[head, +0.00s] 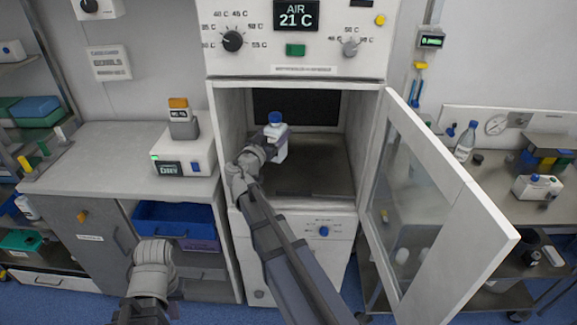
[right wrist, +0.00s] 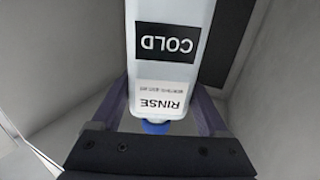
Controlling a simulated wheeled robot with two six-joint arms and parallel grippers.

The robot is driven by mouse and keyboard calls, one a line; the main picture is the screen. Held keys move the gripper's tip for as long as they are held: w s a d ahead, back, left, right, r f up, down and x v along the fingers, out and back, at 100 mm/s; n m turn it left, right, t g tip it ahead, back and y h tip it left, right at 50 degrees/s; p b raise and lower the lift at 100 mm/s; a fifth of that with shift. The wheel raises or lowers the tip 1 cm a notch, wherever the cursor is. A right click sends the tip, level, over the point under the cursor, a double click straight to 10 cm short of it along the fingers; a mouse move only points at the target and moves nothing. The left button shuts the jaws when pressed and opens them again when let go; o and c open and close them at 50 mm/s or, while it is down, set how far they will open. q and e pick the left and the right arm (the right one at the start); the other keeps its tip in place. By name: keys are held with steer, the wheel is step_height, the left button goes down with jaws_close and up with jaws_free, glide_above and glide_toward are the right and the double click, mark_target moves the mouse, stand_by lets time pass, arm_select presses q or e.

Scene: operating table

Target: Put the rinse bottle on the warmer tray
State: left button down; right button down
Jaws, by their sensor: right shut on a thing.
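The rinse bottle (head: 281,148) is white with a blue cap and looks upright inside the open warmer. In the right wrist view the bottle (right wrist: 165,80) shows labels reading COLD and RINSE. My right gripper (head: 262,148) is shut on it, with a finger on each side in the wrist view. The dark warmer tray (head: 315,182) forms the floor of the chamber. The bottle is over its left part; I cannot tell whether its base touches. My left gripper (head: 152,262) is low at the left, outside the warmer; its fingertips are hidden.
The warmer's glass door (head: 425,190) stands wide open to the right. The chamber's left wall is close to my right gripper; the tray's right side is bare. A counter with a small white device (head: 185,152) is at left. A clear bottle (head: 466,142) stands on the right bench.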

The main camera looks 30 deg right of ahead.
mark_target(277, 157)
steer(key=shift+f+b, duration=4.65)
steer(key=shift+f, duration=0.15)
steer(key=shift+f, duration=0.1)
steer(key=shift+f, duration=0.15)
jaws_free()
steer(key=shift+r, duration=0.3)
steer(key=v, duration=1.2)
steer(key=shift+f, duration=0.15)
